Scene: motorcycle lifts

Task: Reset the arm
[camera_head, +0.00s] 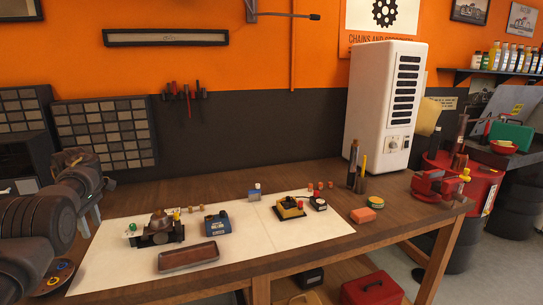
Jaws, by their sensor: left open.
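My left arm comes in from the left edge of the head view, dark and bulky, over the left end of the workbench (330,248). My left gripper (97,203) is at the end of this arm, open, with nothing seen between its fingers. It is left of the white mat (120,263) and the objects on it, apart from them in the picture. My right arm and right gripper are not in view.
The mat holds a dark mechanical part (158,232), a blue box (217,223), a brown tray (188,256) and a yellow-black part (290,208). A white heater-like cabinet (384,105) stands behind; a red vise (437,187) sits at the right. The mat's front right is clear.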

